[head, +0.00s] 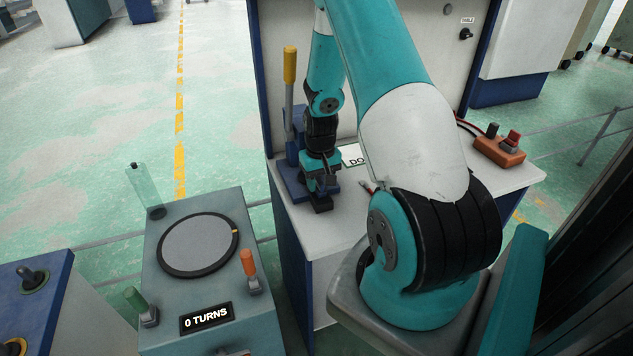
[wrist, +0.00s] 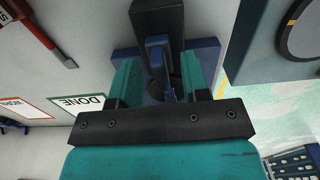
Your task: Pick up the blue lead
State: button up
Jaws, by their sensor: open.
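I cannot make out a blue lead for certain in either view. My gripper (head: 320,190) points down over the blue base (head: 289,182) of a yellow-handled lever device (head: 290,66) on the white bench. In the wrist view my gripper (wrist: 160,90) has its two teal fingers apart. A narrow blue part (wrist: 157,48) with a dark post behind it shows between them; I cannot tell whether it is touched or belongs to the device. A red lead (wrist: 32,28) with a grey tip lies on the bench at the upper left of the wrist view.
A DONE card (wrist: 76,104) lies on the bench beside the device. An orange box (head: 498,151) with a red knob stands at the bench's right. A turntable console (head: 190,290) reading 0 TURNS stands at the left, with a gap before the bench. My arm hides much of the bench.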

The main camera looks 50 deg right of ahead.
jog(key=shift+f, duration=0.3)
grip_shut()
jog(key=shift+r, duration=0.15)
